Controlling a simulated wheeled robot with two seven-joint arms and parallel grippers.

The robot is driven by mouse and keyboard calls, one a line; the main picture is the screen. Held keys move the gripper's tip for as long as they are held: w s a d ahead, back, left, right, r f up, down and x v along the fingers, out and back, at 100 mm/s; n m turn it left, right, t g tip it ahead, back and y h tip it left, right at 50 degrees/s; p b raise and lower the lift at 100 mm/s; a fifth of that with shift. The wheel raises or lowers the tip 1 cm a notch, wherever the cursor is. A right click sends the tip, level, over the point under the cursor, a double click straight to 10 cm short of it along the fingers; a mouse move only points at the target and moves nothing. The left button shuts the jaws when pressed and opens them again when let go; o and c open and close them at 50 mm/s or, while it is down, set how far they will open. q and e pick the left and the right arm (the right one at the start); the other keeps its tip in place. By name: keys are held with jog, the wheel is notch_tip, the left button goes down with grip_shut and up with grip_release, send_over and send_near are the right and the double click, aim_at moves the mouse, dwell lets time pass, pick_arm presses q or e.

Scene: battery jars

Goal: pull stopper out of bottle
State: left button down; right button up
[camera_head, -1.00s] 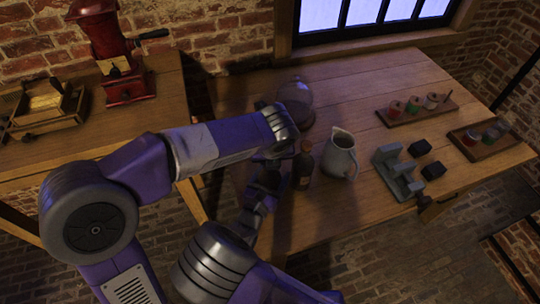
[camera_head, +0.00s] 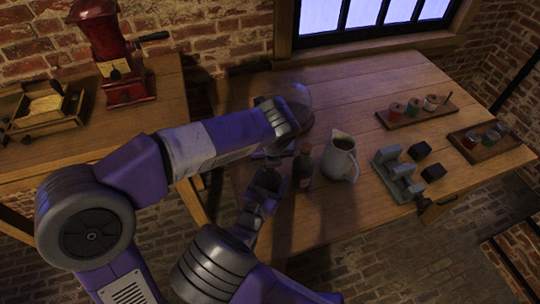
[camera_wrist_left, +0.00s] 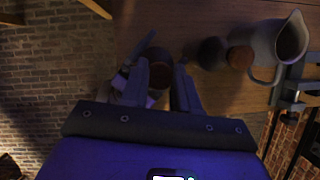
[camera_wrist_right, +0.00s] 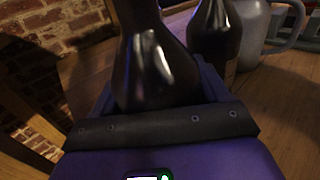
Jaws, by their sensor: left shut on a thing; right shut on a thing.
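A dark glass bottle (camera_wrist_right: 155,75) stands between the fingers of my right gripper (camera_head: 263,192), which is shut on it; the bottle's top is cut off in the right wrist view. My left gripper (camera_wrist_left: 161,82) is above the bottle, shut on a round brownish stopper (camera_wrist_left: 158,66) seen from above. In the head view my left forearm covers part of this spot, so whether the stopper is clear of the neck is hard to tell. A second dark bottle (camera_head: 303,168), with a brown stopper (camera_wrist_left: 240,58), stands just right of the held one.
A grey jug (camera_head: 340,160) stands right of the second bottle. A glass dome (camera_head: 295,97) is behind my left wrist. A grey stand (camera_head: 398,178), dark blocks and two racks of jars fill the table's right side. A red grinder (camera_head: 118,75) stands on the left table.

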pick_arm(q)
jog(key=shift+r, duration=0.25)
jog(key=shift+r, duration=2.05)
pick_arm(e)
jog(key=o, duration=1.5)
jog(key=shift+s, duration=0.1)
